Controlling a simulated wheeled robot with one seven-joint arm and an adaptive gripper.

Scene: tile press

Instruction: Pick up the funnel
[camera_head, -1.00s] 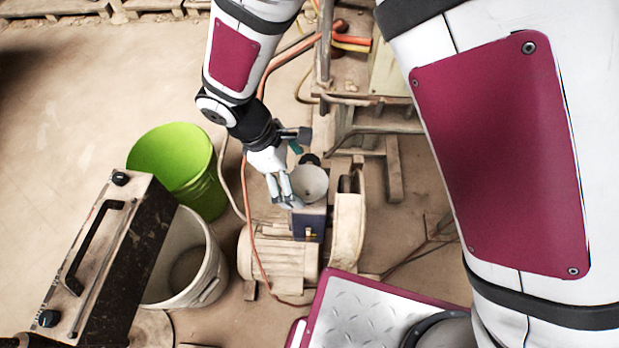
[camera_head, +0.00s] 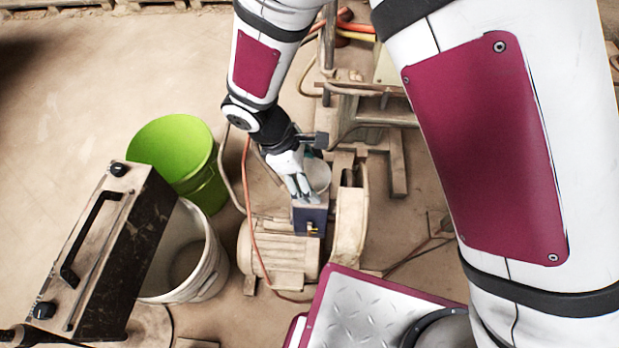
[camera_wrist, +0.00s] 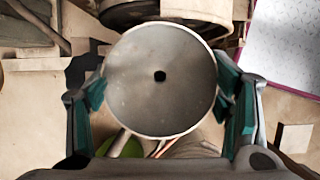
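The funnel (camera_wrist: 160,100) is a round grey-white cone with a dark hole at its centre, seen from above in the wrist view. In the head view the funnel (camera_head: 318,176) shows partly, above a blue box-like part of the motor machine. My gripper (camera_wrist: 160,95) is open, with one teal-padded finger on each side of the funnel's rim. The right pad is very near the rim or touching it; I cannot tell which. In the head view my gripper (camera_head: 303,190) covers the funnel's left part. The funnel's spout is hidden.
The motor (camera_head: 280,248) and an upright wheel guard (camera_head: 350,220) stand close beside the funnel. A green bucket (camera_head: 205,185) and a white bucket (camera_head: 212,270) stand to the left. A black-handled box (camera_head: 125,245) is at front left. Metal framing (camera_head: 370,120) stands behind.

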